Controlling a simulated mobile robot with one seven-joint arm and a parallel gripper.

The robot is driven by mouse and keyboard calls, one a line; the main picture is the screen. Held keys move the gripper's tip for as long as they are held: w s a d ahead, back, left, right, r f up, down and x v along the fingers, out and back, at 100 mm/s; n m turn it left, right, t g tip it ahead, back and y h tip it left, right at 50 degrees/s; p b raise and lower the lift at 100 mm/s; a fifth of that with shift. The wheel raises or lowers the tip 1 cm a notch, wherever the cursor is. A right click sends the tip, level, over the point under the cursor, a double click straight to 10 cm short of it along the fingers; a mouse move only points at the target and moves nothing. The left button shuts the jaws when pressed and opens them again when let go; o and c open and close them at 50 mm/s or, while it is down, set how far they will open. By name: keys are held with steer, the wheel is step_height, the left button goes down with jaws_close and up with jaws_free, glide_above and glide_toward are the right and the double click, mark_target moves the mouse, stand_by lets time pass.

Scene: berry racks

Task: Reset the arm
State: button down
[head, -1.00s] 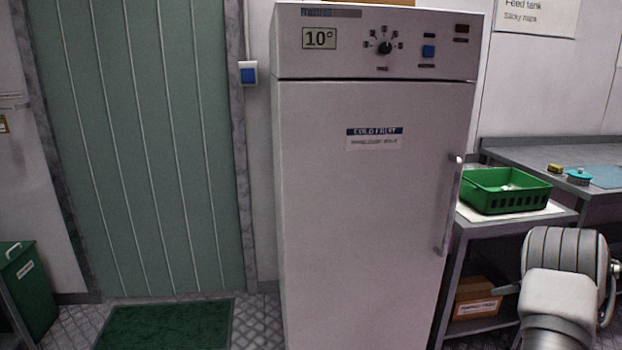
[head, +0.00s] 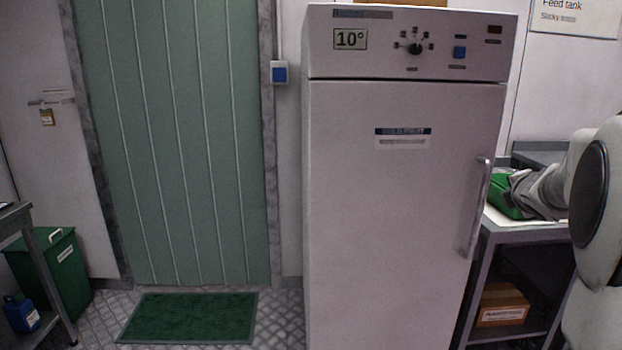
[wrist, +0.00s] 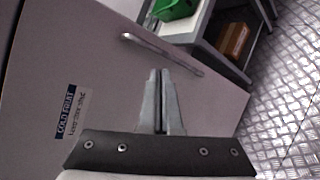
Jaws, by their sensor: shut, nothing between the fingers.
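My gripper (wrist: 160,78) is shut and empty in the wrist view, its two grey fingers together in front of the white fridge. The fridge (head: 400,200) stands shut in the middle of the head view, with a dial panel on top and a vertical handle (head: 476,208) on its right. The handle also shows in the wrist view (wrist: 162,54), just beyond the fingertips; I cannot tell how far away. In the head view my arm is raised at the right edge, in front of the side table.
A green crate (head: 503,196) stands on the side table, partly hidden by my arm. A cardboard box (head: 502,305) sits on its lower shelf. A green mat (head: 190,317) lies before the green door (head: 175,140). A green bin (head: 55,270) stands at left.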

steer(key=s+a+m+g+y, duration=0.1)
steer(key=s+a+m+g, duration=0.2)
steer(key=s+a+m, duration=1.1)
steer(key=s+a+f+m+g+y, duration=0.25)
steer(key=s+a+f, duration=0.25)
steer(key=s+a, duration=0.4)
steer(key=s+a+f+m+g+y, duration=0.1)
steer(key=s+a+f+m+y, duration=0.2)
steer(key=s+a, duration=0.6)
step_height(320, 180, up, 18)
steer(key=n+p, duration=0.1)
steer(key=p, duration=1.8)
steer(key=shift+a+r+p, duration=0.15)
steer(key=shift+a+p, duration=0.1)
steer(key=shift+p, duration=0.05)
steer(key=shift+w+a, duration=0.1)
steer(key=shift+a, duration=0.05)
